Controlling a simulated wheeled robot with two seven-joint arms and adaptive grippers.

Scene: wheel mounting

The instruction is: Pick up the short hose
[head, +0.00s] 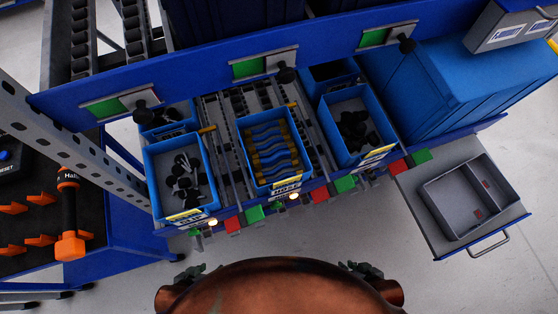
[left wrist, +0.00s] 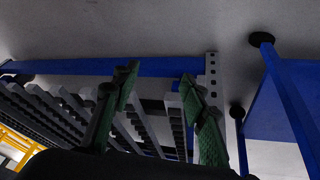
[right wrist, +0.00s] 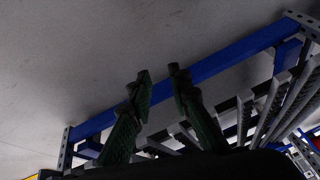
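Several short blue hoses (head: 272,153) with yellowish ends lie stacked in a row in the middle blue bin (head: 281,181), labelled HOSE, on the rack. My left gripper (head: 191,272) is low in the head view, below and left of that bin; in the left wrist view its green fingers (left wrist: 159,82) stand wide apart with nothing between them. My right gripper (head: 360,268) is low and right of the bin; in the right wrist view its fingers (right wrist: 160,80) stand apart by a smaller gap, empty. Neither wrist view shows a hose.
A left blue bin (head: 150,179) and a right blue bin (head: 380,122) hold dark parts. A grey tray (head: 452,212) stands at the right on a shelf with a handle. A tool board (head: 27,220) with an orange-and-black tool (head: 70,245) is at the left. Floor shows below the rack.

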